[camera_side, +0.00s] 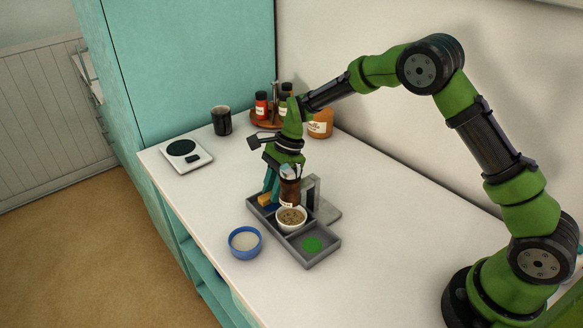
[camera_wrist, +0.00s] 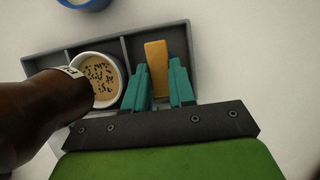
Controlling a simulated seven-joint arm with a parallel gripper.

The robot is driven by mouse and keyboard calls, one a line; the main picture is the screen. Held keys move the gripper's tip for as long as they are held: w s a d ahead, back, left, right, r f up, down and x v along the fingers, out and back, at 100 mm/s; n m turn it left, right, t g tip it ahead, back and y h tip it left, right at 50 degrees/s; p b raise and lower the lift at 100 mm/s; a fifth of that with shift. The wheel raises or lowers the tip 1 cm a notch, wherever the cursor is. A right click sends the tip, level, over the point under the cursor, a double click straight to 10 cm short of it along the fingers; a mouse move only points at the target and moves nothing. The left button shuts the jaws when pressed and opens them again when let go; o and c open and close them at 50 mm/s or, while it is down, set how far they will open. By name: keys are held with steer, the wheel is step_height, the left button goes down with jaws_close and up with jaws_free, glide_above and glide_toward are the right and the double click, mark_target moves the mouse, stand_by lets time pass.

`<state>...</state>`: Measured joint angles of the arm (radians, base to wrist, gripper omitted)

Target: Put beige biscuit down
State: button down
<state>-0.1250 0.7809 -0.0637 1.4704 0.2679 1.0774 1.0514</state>
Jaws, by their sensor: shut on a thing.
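The biscuit (camera_wrist: 157,62) is an orange-tan bar between the two teal fingers of my gripper (camera_wrist: 161,85) in the wrist view. My gripper is shut on it. In the side view my gripper (camera_side: 271,186) points down over the left end of the grey tray (camera_side: 319,259), and the biscuit (camera_side: 264,200) shows low by the fingers. In the wrist view the biscuit lies over the tray's end compartment, beside the one with the white bowl. I cannot tell whether it touches the tray floor.
A white bowl (camera_side: 291,218) of speckled beige contents fills the tray's middle compartment; a green disc (camera_side: 311,244) lies in the right one. A brown bottle (camera_side: 289,191) stands close to my gripper. A blue bowl (camera_side: 245,242) sits before the tray. A grey stand (camera_side: 326,207) is behind.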

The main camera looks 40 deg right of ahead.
steer(key=shift+f, duration=0.85)
steer(key=shift+f, duration=0.1)
steer(key=c, duration=0.9)
jaws_free()
steer(key=shift+c, duration=0.2)
